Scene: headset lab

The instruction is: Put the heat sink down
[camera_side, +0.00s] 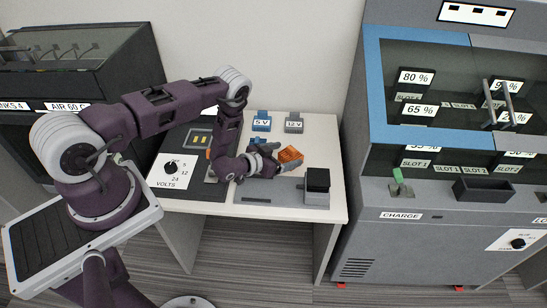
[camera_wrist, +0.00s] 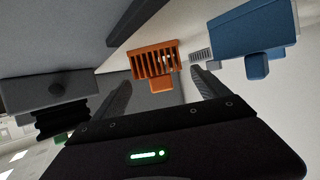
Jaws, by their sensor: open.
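The heat sink appears to be the orange finned block (camera_side: 290,155) on the worktable, just beyond my gripper (camera_side: 267,157). In the wrist view the orange heat sink (camera_wrist: 154,60) shows dark slots and a small tab facing me. My gripper is open, with one finger on each side of that tab. Gaps show between the tab and the fingers in that view. The side view does not show clearly what the underside of the heat sink rests on.
A blue 5 V block (camera_side: 261,121) and a grey 12 V block (camera_side: 294,122) stand at the table's back. A black block on a grey base (camera_side: 317,181) stands front right. A volts dial panel (camera_side: 172,172) lies left. A charge cabinet (camera_side: 440,240) stands right of the table.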

